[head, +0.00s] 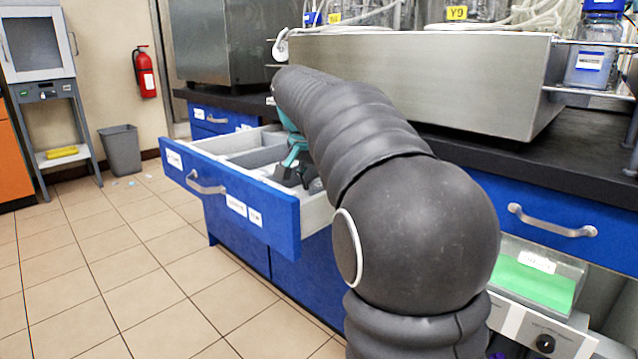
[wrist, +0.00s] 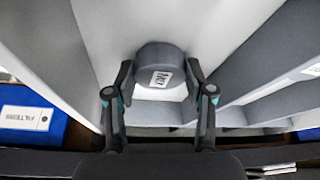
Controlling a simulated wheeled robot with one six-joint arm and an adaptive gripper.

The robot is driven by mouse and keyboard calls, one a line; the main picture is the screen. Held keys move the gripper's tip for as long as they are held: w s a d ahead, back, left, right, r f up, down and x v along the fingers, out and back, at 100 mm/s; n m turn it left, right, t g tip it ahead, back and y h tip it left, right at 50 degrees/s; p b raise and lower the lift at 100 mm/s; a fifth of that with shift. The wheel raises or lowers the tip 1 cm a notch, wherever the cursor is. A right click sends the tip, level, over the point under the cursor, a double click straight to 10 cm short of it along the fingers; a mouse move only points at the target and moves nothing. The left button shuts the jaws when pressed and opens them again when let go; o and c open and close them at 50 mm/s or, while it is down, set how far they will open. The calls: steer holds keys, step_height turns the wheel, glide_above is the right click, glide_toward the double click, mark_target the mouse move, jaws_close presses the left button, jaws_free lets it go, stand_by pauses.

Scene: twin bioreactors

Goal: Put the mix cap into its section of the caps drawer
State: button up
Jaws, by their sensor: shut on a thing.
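The caps drawer (head: 240,205) is pulled open, with a blue front, white walls and grey dividers inside. My gripper (head: 293,176) reaches down into its near right part in the head view; the arm hides some of the drawer. In the wrist view my gripper (wrist: 158,85) is shut on a grey round cap (wrist: 155,58), one finger on each side. The cap bears a small white label, too small to read surely; I take it as the mix cap. It is between a white wall and grey dividers (wrist: 245,80). I cannot tell whether it touches the drawer floor.
A black counter (head: 590,150) with a steel bioreactor housing (head: 420,80) stands behind the drawer. Another blue drawer (head: 590,250) to the right is shut. A grey bin (head: 120,150) and a fire extinguisher (head: 145,75) are far left.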

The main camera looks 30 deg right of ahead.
steer(key=shift+f, duration=0.2)
steer(key=o, duration=0.9)
steer(key=shift+r, duration=0.1)
steer(key=p+v, duration=0.2)
steer(key=v, duration=1)
steer(key=shift+r+p, duration=0.15)
steer(key=shift+p, duration=0.25)
